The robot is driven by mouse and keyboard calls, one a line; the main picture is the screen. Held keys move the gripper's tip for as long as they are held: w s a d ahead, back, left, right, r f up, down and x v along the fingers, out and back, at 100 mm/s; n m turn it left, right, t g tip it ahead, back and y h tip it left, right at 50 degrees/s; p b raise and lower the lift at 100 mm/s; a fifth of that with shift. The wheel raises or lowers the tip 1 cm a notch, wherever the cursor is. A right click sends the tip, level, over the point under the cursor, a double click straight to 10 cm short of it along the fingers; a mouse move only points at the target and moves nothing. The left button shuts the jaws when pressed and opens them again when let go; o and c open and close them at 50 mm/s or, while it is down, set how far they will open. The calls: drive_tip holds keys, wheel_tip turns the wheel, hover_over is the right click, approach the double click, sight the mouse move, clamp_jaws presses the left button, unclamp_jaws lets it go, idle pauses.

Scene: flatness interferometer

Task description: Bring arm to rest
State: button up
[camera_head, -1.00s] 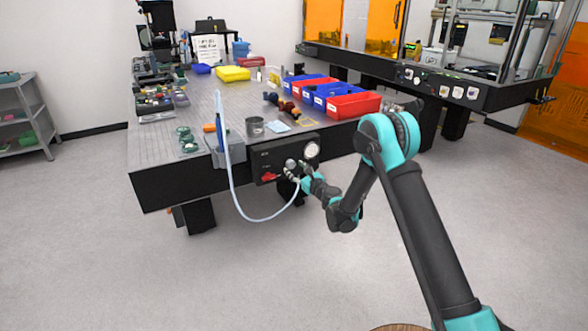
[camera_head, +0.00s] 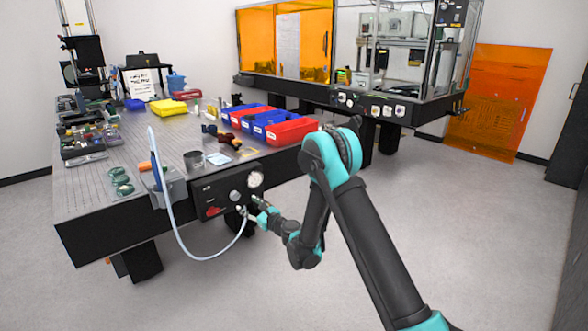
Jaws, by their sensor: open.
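My arm (camera_head: 365,235) rises from the lower right of the head view, bends at a teal elbow and reaches down and left. My gripper (camera_head: 247,213) is open, at the front edge of the optical table (camera_head: 95,225). It is close to the black control panel (camera_head: 225,192), which has a round gauge (camera_head: 256,179), a knob and a red handle. Whether the fingers touch the panel or the hose end is too small to tell. A pale hose (camera_head: 172,225) loops from a grey holder (camera_head: 168,188) down and up to the panel near my gripper.
Red and blue bins (camera_head: 290,130), a metal cup (camera_head: 193,160), green-lensed goggles (camera_head: 121,184) and a yellow case (camera_head: 168,106) lie on the table. An enclosed bench (camera_head: 375,105) with orange panels stands behind. Open floor (camera_head: 480,230) lies to the right.

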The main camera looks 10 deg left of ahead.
drive_tip(key=s+d+r+n+g+h, duration=0.1)
drive_tip(key=s+d+r+n+h, duration=0.15)
drive_tip(key=d+n, duration=0.4)
drive_tip(key=s+d+r+n+g+h, duration=0.1)
drive_tip(key=s+d+r+n, duration=0.25)
drive_tip(key=d, duration=0.55)
drive_tip(key=s+d+r+n+g+h, duration=0.1)
drive_tip(key=s+d+r+n, duration=0.25)
drive_tip(key=d, duration=0.35)
drive_tip(key=s+d+f+n+g+h, duration=0.1)
drive_tip(key=s+d+f+n+h, duration=0.1)
drive_tip(key=s+d, duration=0.6)
drive_tip(key=s+d+f+n+g+h, duration=0.1)
drive_tip(key=s+d+n+h, duration=0.3)
drive_tip(key=s+d, duration=0.5)
drive_tip(key=s+d+f+n+g+h, duration=0.1)
drive_tip(key=s+d+f+n+h, duration=0.2)
drive_tip(key=s+d, duration=0.5)
drive_tip(key=d+f+h, duration=0.1)
drive_tip(key=d, duration=0.3)
drive_tip(key=shift+s+d+n+g, duration=0.15)
drive_tip(key=shift+s+n+g, duration=0.15)
drive_tip(key=shift+s+n, duration=0.1)
drive_tip(key=shift+c, duration=0.2)
